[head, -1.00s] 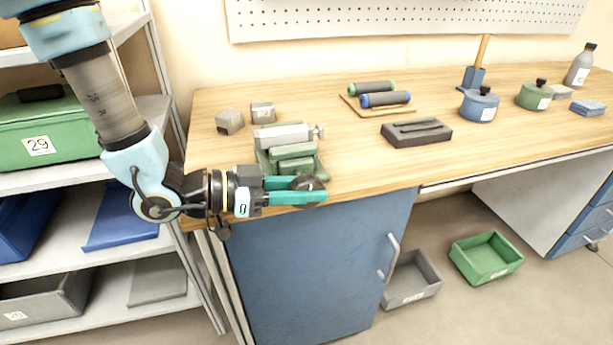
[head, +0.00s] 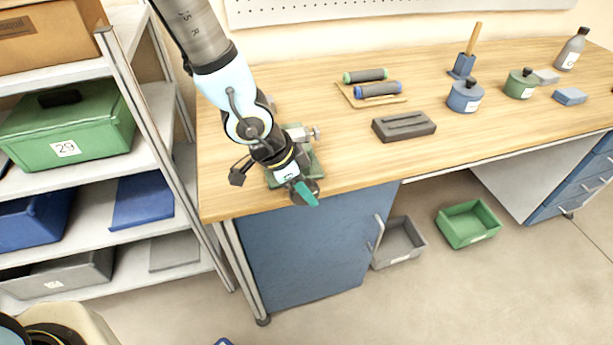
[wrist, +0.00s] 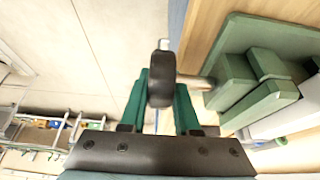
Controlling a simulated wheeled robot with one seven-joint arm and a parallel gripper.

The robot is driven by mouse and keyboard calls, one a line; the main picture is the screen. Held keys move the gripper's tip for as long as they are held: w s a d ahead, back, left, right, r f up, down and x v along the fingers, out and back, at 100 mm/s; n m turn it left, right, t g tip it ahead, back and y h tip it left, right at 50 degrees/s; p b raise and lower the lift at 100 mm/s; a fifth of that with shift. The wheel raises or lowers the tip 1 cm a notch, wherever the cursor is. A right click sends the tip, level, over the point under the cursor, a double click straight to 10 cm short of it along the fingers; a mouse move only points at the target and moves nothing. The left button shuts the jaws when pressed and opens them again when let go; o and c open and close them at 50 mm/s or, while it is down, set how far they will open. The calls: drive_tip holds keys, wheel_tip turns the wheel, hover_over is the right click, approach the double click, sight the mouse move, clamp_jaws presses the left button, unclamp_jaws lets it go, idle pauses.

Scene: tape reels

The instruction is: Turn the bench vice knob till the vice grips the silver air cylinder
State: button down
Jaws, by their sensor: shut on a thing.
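The green bench vice (head: 312,168) sits at the bench's front left edge, mostly hidden by my arm in the head view. In the wrist view, its green jaw blocks (wrist: 266,104) lie at the right. The dark vice knob (wrist: 160,76) sticks out from it on a short metal screw. My gripper (wrist: 160,88) has its teal fingers on either side of the knob and is shut on it; in the head view the gripper (head: 305,192) is at the bench edge. The silver air cylinder (head: 300,133) shows partly behind my arm; whether the jaws touch it is hidden.
A dark grey block (head: 404,126) and a wooden tray (head: 372,99) with two rollers lie right of the vice. Blue (head: 465,97) and green (head: 521,84) pots stand farther right. The shelf unit (head: 150,120) is close at the left. The bench front between is clear.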

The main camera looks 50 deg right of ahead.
drive_tip(key=shift+s+d+t+y+p, duration=0.1)
drive_tip(key=shift+s+t+y+p, duration=0.05)
drive_tip(key=shift+t+y+p, duration=0.8)
drive_tip(key=shift+f+t+y, duration=0.15)
drive_tip(key=shift+t+y, duration=0.5)
drive_tip(key=shift+y, duration=0.6)
drive_tip(key=t+y+b, duration=0.1)
drive_tip(key=y, duration=0.1)
drive_tip(key=t+y+b, duration=0.1)
drive_tip(key=t+y, duration=0.1)
drive_tip(key=shift+f, duration=0.4)
drive_tip(key=t+y+b, duration=0.2)
drive_tip(key=y, duration=0.1)
drive_tip(key=shift+f, duration=0.2)
drive_tip(key=t+y+b, duration=0.2)
drive_tip(key=y+b, duration=0.1)
drive_tip(key=shift+a, duration=0.25)
drive_tip(key=shift+w+r+t+y, duration=0.2)
drive_tip(key=shift+t+y, duration=0.7)
drive_tip(key=shift+y, duration=0.1)
drive_tip(key=shift+a+t+y+p, duration=0.1)
drive_tip(key=shift+t+y+p, duration=0.4)
drive_tip(key=shift+y+p, duration=0.2)
drive_tip(key=shift+w, duration=0.1)
